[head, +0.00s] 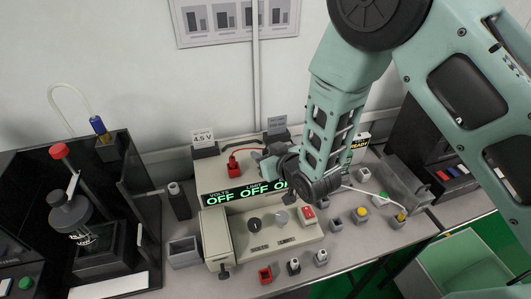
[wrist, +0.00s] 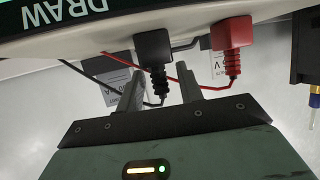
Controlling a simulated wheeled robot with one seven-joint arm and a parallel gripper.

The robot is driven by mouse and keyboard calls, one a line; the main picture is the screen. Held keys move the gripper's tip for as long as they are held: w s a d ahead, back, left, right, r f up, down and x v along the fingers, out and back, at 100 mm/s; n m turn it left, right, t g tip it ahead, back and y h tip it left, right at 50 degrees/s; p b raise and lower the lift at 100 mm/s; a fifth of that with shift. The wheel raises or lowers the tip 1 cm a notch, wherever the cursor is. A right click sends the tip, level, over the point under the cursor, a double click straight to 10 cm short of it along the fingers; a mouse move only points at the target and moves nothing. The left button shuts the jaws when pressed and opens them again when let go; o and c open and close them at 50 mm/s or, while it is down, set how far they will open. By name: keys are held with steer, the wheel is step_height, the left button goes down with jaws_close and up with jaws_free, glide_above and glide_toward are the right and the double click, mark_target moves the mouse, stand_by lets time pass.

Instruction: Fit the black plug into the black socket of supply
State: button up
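The black socket is hidden, so I cannot tell how deep the plug sits. My gripper (wrist: 160,84) is open, with a finger on each side of the boot and gaps showing. In the head view my gripper (head: 272,163) hides the black plug.
The red plug (head: 233,163) with its red cable is close beside my gripper. A 4.5 V card (head: 203,137) stands behind the supply. A dark booth (head: 105,200) is at left. Knobs and a red switch (head: 307,213) are in front, with several small blocks nearby.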

steer(key=shift+r, duration=0.2)
steer(key=s+d+r+g+h+b, duration=0.1)
steer(key=s+d+r+g, duration=0.3)
steer(key=s, duration=0.6)
steer(key=s+d+r+n+g+h, duration=0.1)
steer(key=s+d+r+g+h, duration=0.2)
steer(key=s, duration=0.7)
steer(key=s+d+r+g+h+b, duration=0.1)
steer(key=s+d+r+g, duration=0.3)
steer(key=s, duration=0.6)
steer(key=d+r+h, duration=0.1)
steer(key=d+r, duration=0.1)
steer(key=shift+s+d+g+b, duration=0.3)
steer(key=shift+s+d, duration=0.05)
